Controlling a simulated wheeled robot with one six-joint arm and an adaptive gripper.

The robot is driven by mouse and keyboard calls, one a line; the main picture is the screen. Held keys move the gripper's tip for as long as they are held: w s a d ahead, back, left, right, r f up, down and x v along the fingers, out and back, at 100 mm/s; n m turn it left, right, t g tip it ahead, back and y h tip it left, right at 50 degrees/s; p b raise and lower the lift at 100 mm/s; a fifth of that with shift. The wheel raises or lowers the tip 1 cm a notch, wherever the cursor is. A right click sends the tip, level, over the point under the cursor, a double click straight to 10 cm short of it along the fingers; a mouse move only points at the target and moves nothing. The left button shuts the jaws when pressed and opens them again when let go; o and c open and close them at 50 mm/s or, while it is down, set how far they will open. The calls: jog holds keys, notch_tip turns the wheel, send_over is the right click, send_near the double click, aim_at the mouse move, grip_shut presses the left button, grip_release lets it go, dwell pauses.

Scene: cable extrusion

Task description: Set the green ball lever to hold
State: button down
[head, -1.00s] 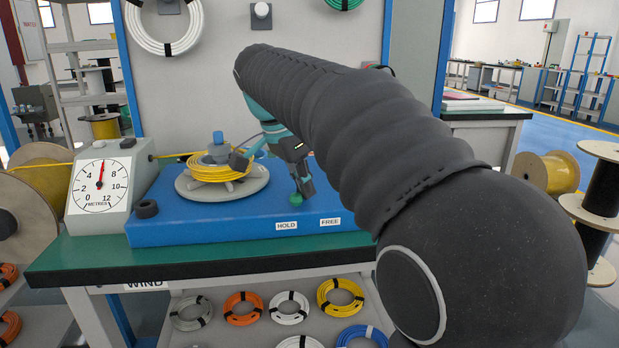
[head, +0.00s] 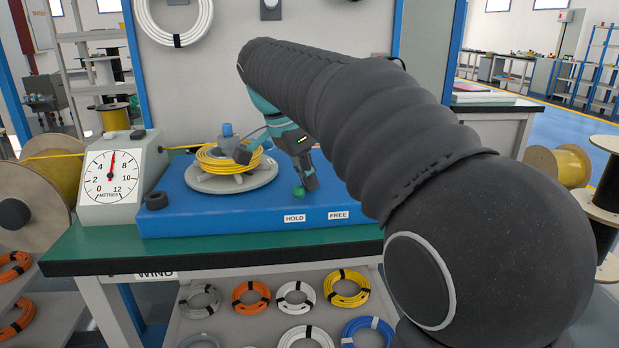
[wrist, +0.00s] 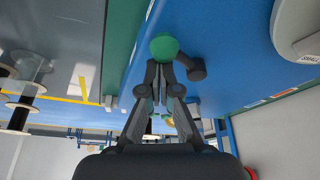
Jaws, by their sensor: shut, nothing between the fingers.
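The green ball (head: 298,192) of the lever is on the blue machine base (head: 240,222), close behind the white HOLD label (head: 294,218). The FREE label (head: 338,215) is further right. My gripper (head: 310,184) is shut and empty, pointing down just right of the ball in the head view. In the wrist view the green ball (wrist: 164,47) is just beyond my fingertips (wrist: 159,72). I cannot tell whether they touch.
A turntable (head: 232,184) with a coil of yellow cable (head: 228,160) is left of my gripper. A metre dial (head: 111,177) stands further left, its needle near 6. My own arm covers the right side of the bench. Coils of cable lie below the green bench edge (head: 150,262).

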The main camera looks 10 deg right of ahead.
jog(key=d, duration=0.2)
jog(key=d+r+p, duration=0.1)
jog(key=d, duration=0.1)
jog(key=w+v, duration=0.1)
jog(key=v, duration=0.8)
jog(key=shift+a+r+p, duration=0.35)
jog(key=shift+r, duration=0.05)
jog(key=s+d+f+n+t+y, duration=0.1)
jog(key=s+f+n+t+y, duration=0.2)
jog(key=s+f+n, duration=1.1)
jog(key=s+f+t, duration=0.1)
jog(key=s+f, duration=0.8)
jog(key=f, duration=0.1)
jog(key=shift+d+f+y, duration=0.15)
jog(key=shift+f+y, duration=0.1)
jog(key=shift+y, duration=0.15)
jog(key=shift+s, duration=0.1)
